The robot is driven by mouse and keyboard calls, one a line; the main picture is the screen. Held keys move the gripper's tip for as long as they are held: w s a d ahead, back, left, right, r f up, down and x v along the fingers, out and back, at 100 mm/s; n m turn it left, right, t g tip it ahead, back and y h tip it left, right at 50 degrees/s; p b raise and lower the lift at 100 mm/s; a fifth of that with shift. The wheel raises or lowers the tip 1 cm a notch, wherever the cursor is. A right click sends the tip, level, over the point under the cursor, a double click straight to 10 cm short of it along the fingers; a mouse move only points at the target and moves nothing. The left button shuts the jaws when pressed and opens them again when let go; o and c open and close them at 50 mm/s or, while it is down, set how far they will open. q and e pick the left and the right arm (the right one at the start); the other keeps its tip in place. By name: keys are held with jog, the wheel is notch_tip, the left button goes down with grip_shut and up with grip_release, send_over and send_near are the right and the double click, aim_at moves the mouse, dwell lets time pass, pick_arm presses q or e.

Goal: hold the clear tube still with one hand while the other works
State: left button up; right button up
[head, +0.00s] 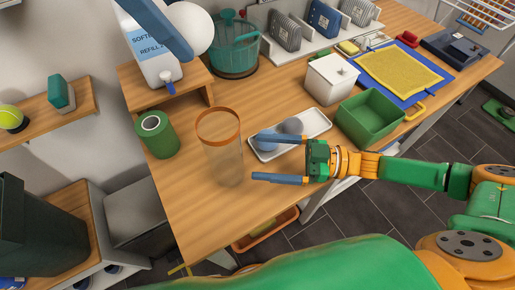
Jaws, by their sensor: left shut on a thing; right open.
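The clear tube (222,160), with an orange rim, stands upright on the wooden worktop. Neither gripper is touching it. My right gripper (257,157) is open just right of the tube, its two blue fingers pointing left towards it with a small gap. My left gripper (178,42) shows at the upper left only as a blue finger close to the camera. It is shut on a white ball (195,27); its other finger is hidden. A white tray (320,122) with greyish balls (291,126) lies behind the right gripper, which partly covers it.
A green cylinder (157,136) stands left of the tube. A white canister (331,80) and a green bin (370,117) stand to the right. The worktop's front edge is near the tube.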

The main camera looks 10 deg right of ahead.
aim_at(212, 151)
jog(key=x, duration=1.2)
jog(key=shift+w+f, duration=0.1)
